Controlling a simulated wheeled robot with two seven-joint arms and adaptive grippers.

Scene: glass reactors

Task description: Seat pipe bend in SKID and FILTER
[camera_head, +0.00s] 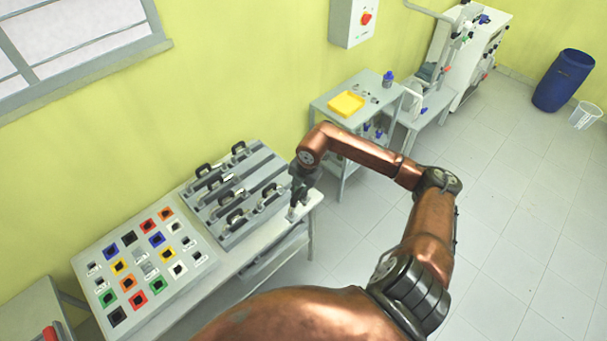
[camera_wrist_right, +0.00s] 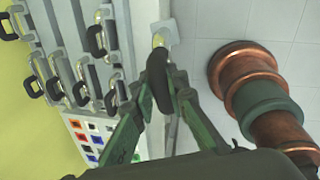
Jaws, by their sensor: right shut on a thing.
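My right gripper (camera_head: 297,186) is over the right end of the bench, beside the grey rack. In the right wrist view my right gripper (camera_wrist_right: 160,112) is shut on a black curved pipe bend (camera_wrist_right: 157,82). The far part of the held bend is close to a small pale metal fitting (camera_wrist_right: 165,32) at the bench edge; I cannot tell whether they touch. The fitting also shows below the gripper in the head view (camera_head: 291,213). SKID and FILTER labels cannot be read. My left gripper is not in view.
A panel of coloured square sockets (camera_head: 140,262) lies left of the rack on the bench (camera_head: 305,208). A grey trolley (camera_head: 335,108) with a yellow tray (camera_head: 346,104) stands behind my right arm. A blue barrel (camera_head: 564,80) is far right.

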